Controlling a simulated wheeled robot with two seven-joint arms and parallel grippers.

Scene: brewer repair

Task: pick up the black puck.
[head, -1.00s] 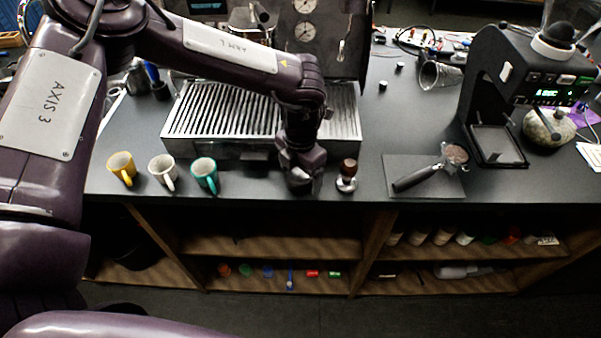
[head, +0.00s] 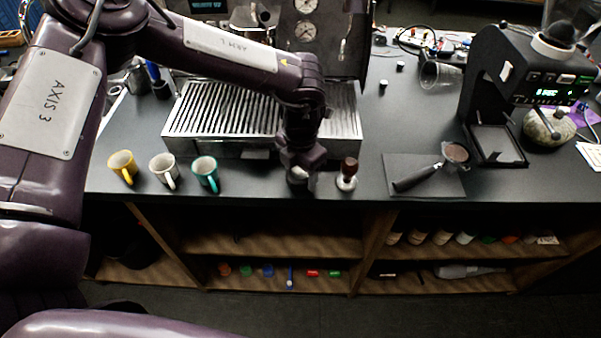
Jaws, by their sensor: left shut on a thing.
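My left gripper (head: 299,177) points down near the counter's front edge, just left of a tamper with a brown wooden handle (head: 348,170). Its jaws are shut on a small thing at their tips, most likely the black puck. The gripper hides most of that thing. Only a small dark part and a pale glint show, and I cannot tell whether it clears the counter. My right gripper is not in view.
Yellow (head: 122,165), white (head: 163,170) and teal (head: 205,172) cups stand to the left. The espresso machine's drip tray (head: 225,115) is behind the gripper. A portafilter (head: 425,174) lies on a dark mat to the right, before a black grinder (head: 490,90).

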